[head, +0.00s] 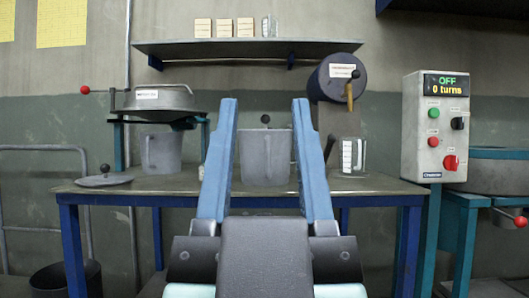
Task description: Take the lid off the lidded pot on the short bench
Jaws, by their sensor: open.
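A grey pot (264,160) stands upright on the bench (385,187), in the middle of the head view. My gripper (265,108) is open and empty. Its two blue fingers point away from me, one on each side of the pot in the picture. The fingers look nearer to me than the pot, and I see no contact. The finger bases and palm hide part of the bench front.
A loose lid (103,180) lies at the bench's left, near a grey jug (162,153) under a round pan (160,100). A clear beaker (352,156) stands right, below a dark drum (338,78). A control box (436,127) rises at the right.

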